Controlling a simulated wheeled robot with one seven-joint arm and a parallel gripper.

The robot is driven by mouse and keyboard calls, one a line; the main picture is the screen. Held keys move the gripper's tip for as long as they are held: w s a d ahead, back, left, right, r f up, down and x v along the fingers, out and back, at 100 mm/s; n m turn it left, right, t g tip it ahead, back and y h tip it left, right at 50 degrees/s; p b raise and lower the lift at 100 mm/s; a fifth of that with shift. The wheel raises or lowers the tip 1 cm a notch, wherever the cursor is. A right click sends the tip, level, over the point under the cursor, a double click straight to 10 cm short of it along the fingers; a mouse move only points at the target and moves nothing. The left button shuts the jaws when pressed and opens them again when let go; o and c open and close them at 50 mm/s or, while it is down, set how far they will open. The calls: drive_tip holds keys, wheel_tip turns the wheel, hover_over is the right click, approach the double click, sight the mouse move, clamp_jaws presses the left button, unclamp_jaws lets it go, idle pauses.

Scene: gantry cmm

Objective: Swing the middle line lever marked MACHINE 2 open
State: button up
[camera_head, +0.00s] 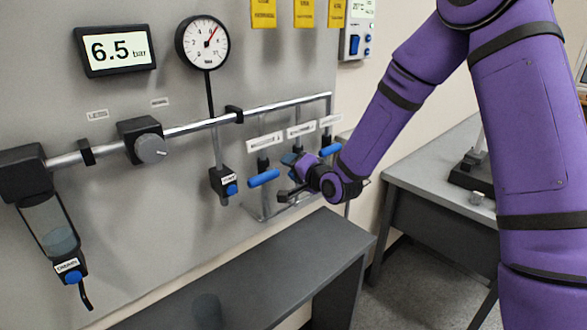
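Three line levers with blue handles hang from the metal air pipe, each under a white label too small to read. The left lever (264,178) is fully in view, its handle lying nearly level. The middle lever (289,158) shows only a bit of blue behind my gripper; the rest is hidden, so its angle is unclear. The right lever (331,150) shows just above my wrist. My gripper (289,187) is at the middle lever, between the other two handles. One dark finger shows below. Whether the fingers are open or touch the lever cannot be told.
A dark grey bench (245,280) stands below the panel. A pressure gauge (203,42), a 6.5 bar display (115,50) and a grey regulator knob (151,148) are left of the levers. A grey table (440,165) stands at the right, behind my arm.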

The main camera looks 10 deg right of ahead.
drive_tip(key=v, duration=1)
drive_tip(key=shift+s+d, duration=0.2)
drive_tip(key=shift+s, duration=0.15)
drive_tip(key=shift+w, duration=0.15)
drive_tip(key=c, duration=0.5)
drive_tip(key=shift+w+a+n, duration=0.2)
drive_tip(key=shift+w+n, duration=0.05)
drive_tip(key=shift+n, duration=0.15)
drive_tip(key=c, duration=0.4)
drive_tip(key=w+n+g+h, duration=0.1)
drive_tip(key=w+a+r+n+g, duration=0.1)
drive_tip(key=w+n, duration=0.1)
drive_tip(key=shift+a+n+g+h, duration=0.2)
drive_tip(key=shift+n+g+h, duration=0.1)
drive_tip(key=shift+h, duration=0.1)
clamp_jaws()
drive_tip(key=s+a+r+n+g+h, duration=0.2)
drive_tip(key=r+n+g, duration=0.25)
drive_tip(key=r, duration=0.25)
drive_tip(key=s+a+r+n+g+h, duration=0.1)
drive_tip(key=r+n+g+h, duration=0.15)
drive_tip(key=r+n, duration=0.4)
drive_tip(key=d+x, duration=0.1)
drive_tip(key=x, duration=1.2)
drive_tip(key=shift+a+f+m, duration=0.2)
drive_tip(key=shift+f+m, duration=0.15)
drive_tip(key=shift+m, duration=0.05)
